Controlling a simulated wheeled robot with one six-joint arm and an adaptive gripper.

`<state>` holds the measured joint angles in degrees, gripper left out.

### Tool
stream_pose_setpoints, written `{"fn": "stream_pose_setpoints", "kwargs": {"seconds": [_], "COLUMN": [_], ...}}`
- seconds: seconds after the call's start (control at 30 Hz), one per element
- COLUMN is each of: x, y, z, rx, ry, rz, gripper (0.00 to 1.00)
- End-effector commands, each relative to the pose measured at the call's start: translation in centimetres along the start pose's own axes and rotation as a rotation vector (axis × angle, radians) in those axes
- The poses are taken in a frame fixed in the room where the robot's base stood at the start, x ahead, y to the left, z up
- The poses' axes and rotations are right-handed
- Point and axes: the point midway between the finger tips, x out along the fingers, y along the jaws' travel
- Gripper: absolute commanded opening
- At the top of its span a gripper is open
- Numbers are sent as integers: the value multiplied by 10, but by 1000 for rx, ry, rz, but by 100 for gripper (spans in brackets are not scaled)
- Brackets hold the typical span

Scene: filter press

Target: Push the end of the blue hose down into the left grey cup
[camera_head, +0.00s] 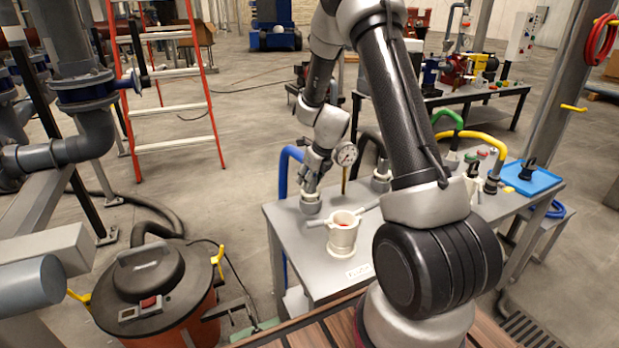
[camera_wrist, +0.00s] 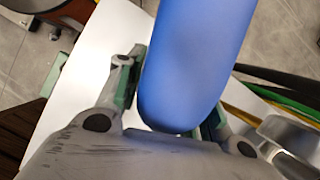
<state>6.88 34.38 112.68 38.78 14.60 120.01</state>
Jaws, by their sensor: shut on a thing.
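The blue hose (camera_head: 284,170) rises at the left edge of the metal table (camera_head: 285,228) and arches over to my gripper (camera_head: 311,178). My gripper is shut on the hose, which fills the middle of the wrist view (camera_wrist: 196,58) between the two fingers. The left grey cup (camera_head: 311,207) stands on the table directly below my gripper. The hose's end is hidden by the fingers, so I cannot tell whether it is above the cup or inside it.
A white flanged fitting (camera_head: 343,232) stands close to the right of the cup. A pressure gauge (camera_head: 345,154) is just behind my gripper. Another grey cup (camera_head: 381,181) with a black hose, plus green (camera_head: 449,115) and yellow (camera_head: 488,139) hoses and a blue tray (camera_head: 531,181), are farther right.

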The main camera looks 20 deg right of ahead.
Motion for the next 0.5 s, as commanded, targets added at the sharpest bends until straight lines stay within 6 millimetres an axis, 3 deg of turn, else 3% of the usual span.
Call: {"fn": "stream_pose_setpoints", "kwargs": {"seconds": [0.33, 0.37, 0.5], "x": [3, 3, 3], "y": [0, 0, 0], "z": [-1, -1, -1], "rx": [0, 0, 0], "ry": [-1, -1, -1], "rz": [-1, -1, -1], "gripper": [3, 38, 62]}}
